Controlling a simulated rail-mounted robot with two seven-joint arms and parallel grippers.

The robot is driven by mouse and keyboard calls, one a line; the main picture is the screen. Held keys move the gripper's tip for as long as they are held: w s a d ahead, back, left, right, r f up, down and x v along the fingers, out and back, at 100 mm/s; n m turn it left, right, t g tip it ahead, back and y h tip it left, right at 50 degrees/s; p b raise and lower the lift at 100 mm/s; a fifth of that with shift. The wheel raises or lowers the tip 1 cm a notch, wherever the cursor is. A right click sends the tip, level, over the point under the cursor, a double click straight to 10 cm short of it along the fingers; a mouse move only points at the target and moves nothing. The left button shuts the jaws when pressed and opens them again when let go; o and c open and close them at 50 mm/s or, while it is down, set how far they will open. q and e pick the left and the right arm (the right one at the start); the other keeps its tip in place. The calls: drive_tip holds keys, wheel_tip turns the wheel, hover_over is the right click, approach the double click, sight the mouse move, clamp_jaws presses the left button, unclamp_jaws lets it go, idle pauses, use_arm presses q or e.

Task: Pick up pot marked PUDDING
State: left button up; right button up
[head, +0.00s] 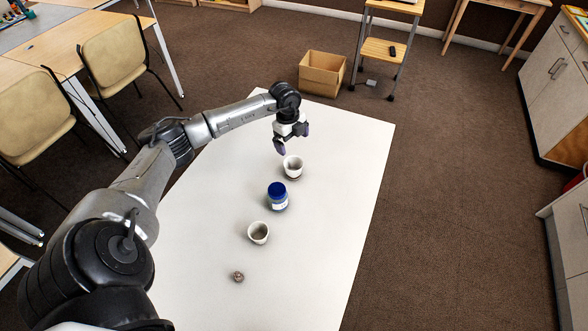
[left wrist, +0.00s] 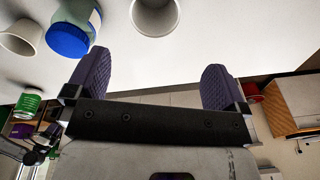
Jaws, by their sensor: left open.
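Two whitish, open-topped pots stand upright on the white table (head: 345,145): a far pot (head: 292,172) and a near pot (head: 258,236). Between them stands a jar (head: 278,200) with a blue lid and a pale label. I cannot read PUDDING on any of them. My left gripper (head: 292,138) is open and empty, just beyond the far pot and apart from it. In the left wrist view, the far pot (left wrist: 155,16) is at the top, ahead of the spread purple fingers. The jar (left wrist: 72,38) and near pot (left wrist: 22,36) are at upper left.
A small brown lump (head: 238,277) lies nearest on the table. The table's right side is clear. An open cardboard box (head: 322,74) stands on the floor past the far edge. Chairs (head: 117,56) and desks are at the left, cabinets (head: 560,75) at the right.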

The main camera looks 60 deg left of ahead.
use_arm(q)
drive_tip(key=n, duration=0.1)
drive_tip(key=n+b, duration=0.1)
drive_tip(key=b, duration=0.1)
hover_over(294, 167)
drive_tip(key=s+d, duration=0.1)
drive_tip(key=d, duration=0.1)
wheel_tip(294, 167, down, 8)
drive_tip(key=shift+f, duration=0.15)
drive_tip(key=shift+s+d+f+b, duration=0.15)
drive_tip(key=shift+f+b, duration=0.5)
drive_tip(key=shift+f, duration=2)
drive_tip(key=shift+c, duration=0.4)
drive_tip(key=c, duration=0.8)
drive_tip(key=shift+r, duration=0.1)
drive_tip(key=shift+c, duration=0.2)
